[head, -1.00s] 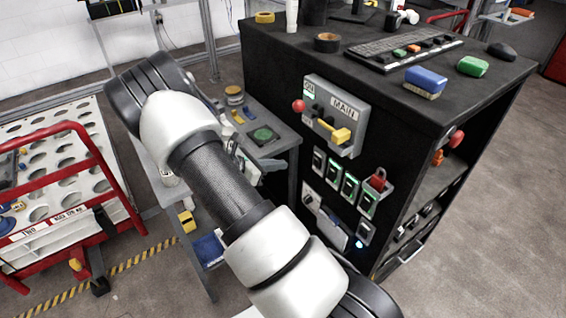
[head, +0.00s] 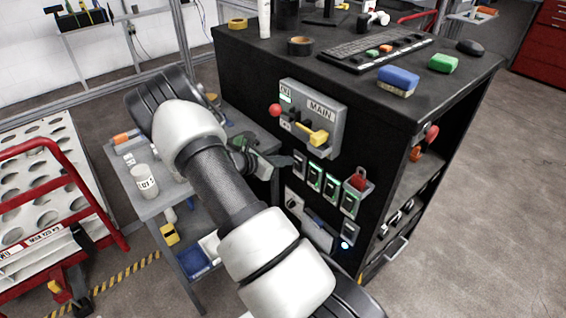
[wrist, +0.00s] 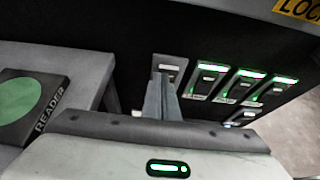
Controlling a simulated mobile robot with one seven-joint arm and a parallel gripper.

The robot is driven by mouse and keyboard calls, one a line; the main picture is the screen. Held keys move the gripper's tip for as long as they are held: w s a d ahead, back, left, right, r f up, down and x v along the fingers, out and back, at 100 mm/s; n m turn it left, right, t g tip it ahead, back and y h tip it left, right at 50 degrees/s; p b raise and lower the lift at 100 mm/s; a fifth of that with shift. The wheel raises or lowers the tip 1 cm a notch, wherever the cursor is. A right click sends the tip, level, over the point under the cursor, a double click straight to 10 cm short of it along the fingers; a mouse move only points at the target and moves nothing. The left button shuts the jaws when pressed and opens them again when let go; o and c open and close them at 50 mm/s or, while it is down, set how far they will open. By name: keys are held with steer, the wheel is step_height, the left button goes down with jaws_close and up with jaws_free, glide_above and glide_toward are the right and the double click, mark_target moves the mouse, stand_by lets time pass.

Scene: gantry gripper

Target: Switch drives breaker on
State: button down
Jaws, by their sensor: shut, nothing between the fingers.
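A row of breaker switches is on the dark front of the cabinet (head: 390,148). The leftmost breaker (head: 299,163) shows no green light; in the wrist view it (wrist: 168,68) is partly behind my fingers. The breakers to its right, a second (head: 314,175), a third (head: 330,187) and a fourth (head: 350,202), show green light. I cannot read which one is drives. My gripper (head: 288,160) is shut and empty, its tips just in front of the leftmost breaker. In the wrist view its fingers (wrist: 160,92) point at that breaker; contact cannot be told.
The MAIN switch box (head: 313,118) with a yellow handle and red knob sits above the row. A side table (head: 150,208) with a white cup (head: 145,180) stands left. A red cart (head: 62,165) is further left.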

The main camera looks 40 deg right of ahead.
steer(key=shift+r, duration=0.1)
steer(key=p, duration=0.1)
steer(key=d+r+y+p, duration=0.1)
steer(key=shift+d+r+p, duration=0.15)
steer(key=shift+r+p, duration=0.1)
steer(key=shift+p, duration=0.1)
steer(key=shift+f+b, duration=0.35)
steer(key=shift+f, duration=0.15)
steer(key=shift+r+p, duration=0.5)
steer(key=shift+r, duration=0.3)
